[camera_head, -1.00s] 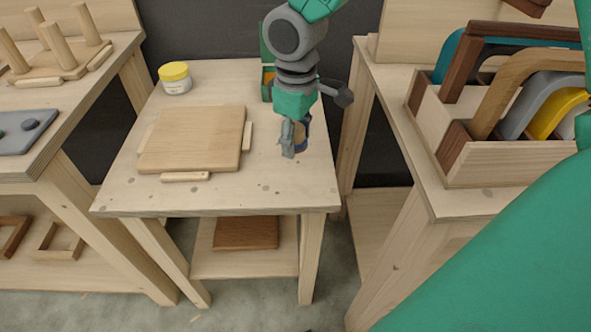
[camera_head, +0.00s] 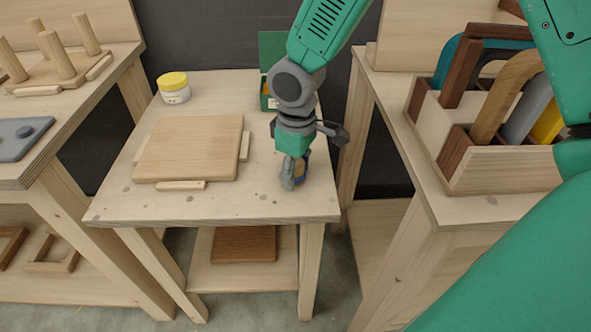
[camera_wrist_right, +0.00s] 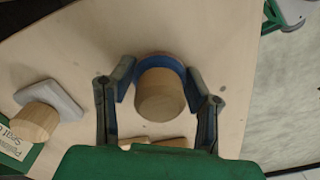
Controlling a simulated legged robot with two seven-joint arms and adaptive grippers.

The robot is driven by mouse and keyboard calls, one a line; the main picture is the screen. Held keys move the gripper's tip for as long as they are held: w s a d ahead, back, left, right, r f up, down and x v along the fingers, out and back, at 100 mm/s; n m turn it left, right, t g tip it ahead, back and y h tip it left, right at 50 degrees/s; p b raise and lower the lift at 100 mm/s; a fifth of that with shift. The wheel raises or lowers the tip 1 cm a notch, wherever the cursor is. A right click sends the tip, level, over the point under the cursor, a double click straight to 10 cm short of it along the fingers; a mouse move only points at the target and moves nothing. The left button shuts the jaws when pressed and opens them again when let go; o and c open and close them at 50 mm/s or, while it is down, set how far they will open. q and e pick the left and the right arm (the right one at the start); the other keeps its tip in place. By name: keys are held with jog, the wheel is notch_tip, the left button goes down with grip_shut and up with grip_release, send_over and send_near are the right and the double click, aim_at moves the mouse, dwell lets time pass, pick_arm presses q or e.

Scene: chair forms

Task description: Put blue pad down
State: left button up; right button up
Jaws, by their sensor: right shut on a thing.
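The blue pad (camera_wrist_right: 161,62) is a round blue disc with a wooden knob (camera_wrist_right: 160,96), seen from above in the right wrist view. My right gripper (camera_wrist_right: 160,80) is shut on it, one finger on each side. In the head view the right gripper (camera_head: 294,172) points down over the right part of the small table (camera_head: 240,205), and a little of the pad (camera_head: 302,171) shows beside the fingers. The pad is at or very close to the tabletop; I cannot tell whether it touches. My left gripper is not in view.
A wooden board (camera_head: 190,148) with edge strips lies left of the gripper. A yellow-lidded jar (camera_head: 174,88) stands behind it. A green box (camera_head: 268,103) is at the back right; a grey pad with a knob (camera_wrist_right: 58,98) shows in the wrist view.

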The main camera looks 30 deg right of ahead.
aim_at(297, 160)
jog(key=o, duration=1.2)
jog(key=shift+s+d+f, duration=0.15)
jog(key=shift+f, duration=0.2)
jog(key=r+p, duration=0.1)
jog(key=r, duration=0.5)
jog(key=r+p, duration=0.2)
jog(key=r, duration=0.5)
jog(key=shift+w, duration=0.2)
jog(key=shift+f, duration=0.15)
